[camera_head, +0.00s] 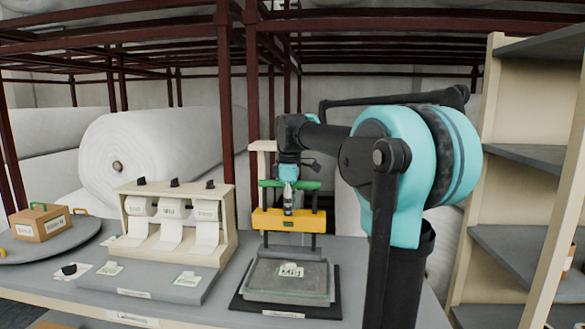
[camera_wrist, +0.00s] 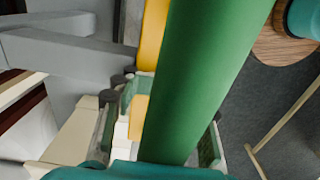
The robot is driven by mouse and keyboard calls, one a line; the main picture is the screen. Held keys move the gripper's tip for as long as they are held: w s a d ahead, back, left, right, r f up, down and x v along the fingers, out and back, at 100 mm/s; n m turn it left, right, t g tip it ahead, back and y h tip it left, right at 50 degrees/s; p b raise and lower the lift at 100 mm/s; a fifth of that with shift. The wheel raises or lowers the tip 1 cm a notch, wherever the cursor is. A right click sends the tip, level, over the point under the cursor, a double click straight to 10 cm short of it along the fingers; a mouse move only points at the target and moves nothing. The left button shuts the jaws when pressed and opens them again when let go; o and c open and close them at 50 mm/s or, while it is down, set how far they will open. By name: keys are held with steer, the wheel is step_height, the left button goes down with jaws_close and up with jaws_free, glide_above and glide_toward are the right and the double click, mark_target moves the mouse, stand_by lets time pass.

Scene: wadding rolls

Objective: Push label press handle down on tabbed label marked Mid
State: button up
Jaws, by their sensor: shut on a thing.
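The label press stands on the table, with a yellow crossbar (camera_head: 268,222) on dark posts and a green handle bar (camera_head: 308,184) above it. My gripper (camera_head: 289,202) is at the green handle, in front of the yellow crossbar. In the wrist view the green handle (camera_wrist: 210,70) runs between the fingers, and my gripper (camera_wrist: 165,135) is shut on it. The tabbed label marked Mid (camera_head: 291,270) lies on the grey press bed (camera_head: 262,292), below the raised crossbar and apart from it.
A label dispenser (camera_head: 131,226) with several hanging strips stands left of the press. A grey tray (camera_head: 140,282) with labels lies in front of it. A small orange box (camera_head: 40,224) sits on a round grey stand at far left. Shelves (camera_head: 520,155) stand at right.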

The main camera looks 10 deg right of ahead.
steer(key=shift+f, duration=0.1)
steer(key=shift+r, duration=9.2)
step_height(320, 180, up, 6)
steer(key=shift+f, duration=0.1)
